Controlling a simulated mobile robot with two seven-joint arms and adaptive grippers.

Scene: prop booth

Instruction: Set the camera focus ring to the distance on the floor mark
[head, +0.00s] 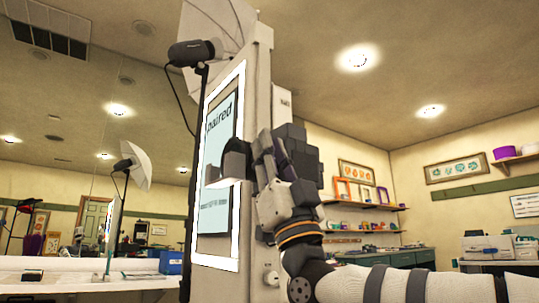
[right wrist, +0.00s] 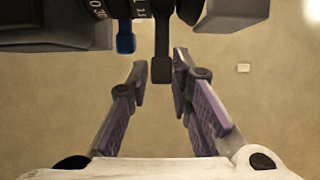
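In the right wrist view a dark camera lens with a lettered ring (right wrist: 98,8) shows at the top, cut off by the picture edge. A black lever (right wrist: 161,45) hangs down from it, and a smaller blue tab (right wrist: 125,38) sits to its left. My right gripper (right wrist: 160,78) is open, with the lever's end between its fingertips and a gap on both sides. No floor mark shows. My left gripper is out of view.
The booth column (head: 256,90) carries a lit screen (head: 218,120) reading "paired". A studio lamp (head: 192,53) with an umbrella stands behind it. A mirror lies to the left. Shelves (head: 362,205) and counters line the back wall at the right.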

